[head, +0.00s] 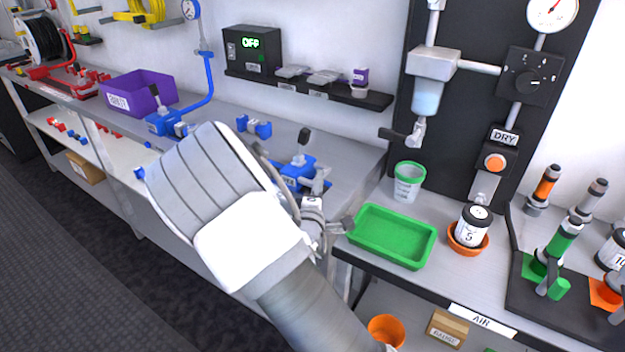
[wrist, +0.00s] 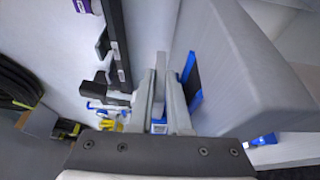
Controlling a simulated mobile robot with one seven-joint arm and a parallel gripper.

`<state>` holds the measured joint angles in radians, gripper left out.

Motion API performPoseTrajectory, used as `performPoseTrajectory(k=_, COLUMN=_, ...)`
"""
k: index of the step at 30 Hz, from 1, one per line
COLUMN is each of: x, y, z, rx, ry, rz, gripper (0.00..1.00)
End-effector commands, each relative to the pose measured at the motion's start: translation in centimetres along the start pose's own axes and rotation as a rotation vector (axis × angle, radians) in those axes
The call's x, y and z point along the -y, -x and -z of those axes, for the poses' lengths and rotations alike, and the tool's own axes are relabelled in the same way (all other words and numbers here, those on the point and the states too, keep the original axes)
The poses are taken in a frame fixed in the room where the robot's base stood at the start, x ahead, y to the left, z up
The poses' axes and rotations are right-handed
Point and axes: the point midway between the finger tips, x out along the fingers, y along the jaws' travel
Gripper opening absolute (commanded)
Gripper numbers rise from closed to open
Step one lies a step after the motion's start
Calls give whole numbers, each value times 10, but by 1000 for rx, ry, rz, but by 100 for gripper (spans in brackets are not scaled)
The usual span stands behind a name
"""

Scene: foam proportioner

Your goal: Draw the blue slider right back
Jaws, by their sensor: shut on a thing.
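A blue slider fitting (head: 296,171) with a black knob and grey metal parts is on the grey bench, just right of my wrist. My wrist and hand cover part of it in the head view. My gripper (wrist: 160,85) points along the bench with its fingers close together. It appears shut on a part of the slider. Blue and black parts (wrist: 193,76) show beside the fingers in the wrist view.
A green tray (head: 390,236), a clear cup (head: 408,181) and a white jar (head: 473,226) stand on the right bench. A blue fitting (head: 254,127) and a purple bin (head: 138,93) are further left. A black shelf (head: 308,88) runs along the wall.

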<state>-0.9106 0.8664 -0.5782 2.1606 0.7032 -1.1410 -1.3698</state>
Motion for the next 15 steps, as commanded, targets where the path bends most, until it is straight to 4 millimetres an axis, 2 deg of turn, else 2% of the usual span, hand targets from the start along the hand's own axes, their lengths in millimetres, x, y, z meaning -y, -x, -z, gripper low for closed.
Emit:
performPoseTrajectory(k=3, x=1, y=10, z=-26, rx=5, ry=6, rz=2, gripper=0)
performPoseTrajectory(k=6, x=1, y=16, z=-38, rx=3, ry=3, rz=1, gripper=0)
performPoseTrajectory(k=15, x=1, y=20, z=-48, rx=4, ry=2, rz=2, gripper=0)
